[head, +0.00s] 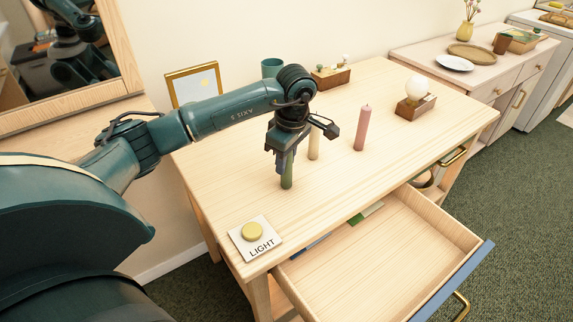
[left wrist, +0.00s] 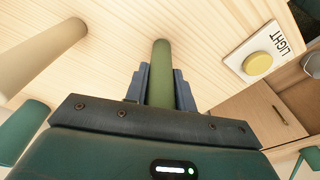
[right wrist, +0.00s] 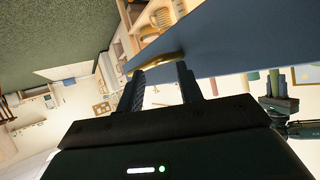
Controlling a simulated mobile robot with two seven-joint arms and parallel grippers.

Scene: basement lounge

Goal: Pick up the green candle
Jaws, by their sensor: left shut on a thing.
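The green candle (head: 287,179) is near the front left of the wooden table, upright under my left gripper (head: 286,160). In the left wrist view the green candle (left wrist: 162,62) stands between the two fingers of my left gripper (left wrist: 161,84), which are shut on it. Its upper part is hidden by the gripper in the head view. I cannot tell whether its lower end touches the tabletop. My right gripper (right wrist: 160,84) is open and empty, its fingers apart just short of the gold handle (right wrist: 155,62) on the blue drawer front.
A cream candle (head: 314,145) and a pink candle (head: 362,128) stand right of the gripper. A LIGHT plate with a yellow button (head: 252,231) lies at the table's front left corner. The drawer (head: 375,255) is open. A round lamp (head: 417,88) stands farther right.

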